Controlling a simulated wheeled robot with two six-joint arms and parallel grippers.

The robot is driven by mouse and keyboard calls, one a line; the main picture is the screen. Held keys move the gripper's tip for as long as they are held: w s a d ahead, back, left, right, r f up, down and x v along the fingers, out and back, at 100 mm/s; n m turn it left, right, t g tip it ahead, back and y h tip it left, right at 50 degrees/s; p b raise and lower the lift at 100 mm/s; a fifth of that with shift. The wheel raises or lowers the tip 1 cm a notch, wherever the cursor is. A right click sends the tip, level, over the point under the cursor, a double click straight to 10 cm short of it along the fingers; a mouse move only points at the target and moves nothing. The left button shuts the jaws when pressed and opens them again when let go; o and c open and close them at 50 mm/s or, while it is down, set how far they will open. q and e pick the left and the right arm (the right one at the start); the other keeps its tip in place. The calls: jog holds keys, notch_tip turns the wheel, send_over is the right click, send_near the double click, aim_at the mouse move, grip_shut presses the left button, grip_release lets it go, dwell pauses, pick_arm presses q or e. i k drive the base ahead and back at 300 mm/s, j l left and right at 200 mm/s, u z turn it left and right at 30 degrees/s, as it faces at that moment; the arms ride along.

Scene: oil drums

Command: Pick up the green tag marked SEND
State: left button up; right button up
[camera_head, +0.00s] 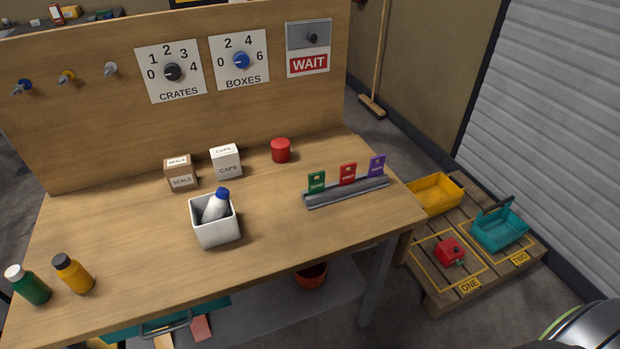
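A green tag (316,182) stands upright in a grey slotted rack (346,193) at the right part of the wooden workbench. It is the leftmost of three tags in the rack. A red tag (348,174) stands in the middle and a purple tag (377,166) at the right end. The writing on the tags is too small to read. Neither of my grippers is in view. Only a rounded grey part of my own body shows at the bottom right corner, well apart from the rack.
A white bin (214,222) holding a blue-capped white bottle stands left of the rack. A red cap (281,150) and SEALS and CAPS boxes stand behind. Two bottles stand at the front left. The bench (290,240) is clear before the rack. A pallet (462,283) stands right.

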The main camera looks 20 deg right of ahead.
aim_at(315, 186)
jog(key=i+l, duration=0.1)
jog(key=l, duration=0.35)
jog(key=i+l, duration=0.1)
jog(key=l, duration=0.35)
jog(key=i+l, duration=0.1)
jog(key=l, duration=0.35)
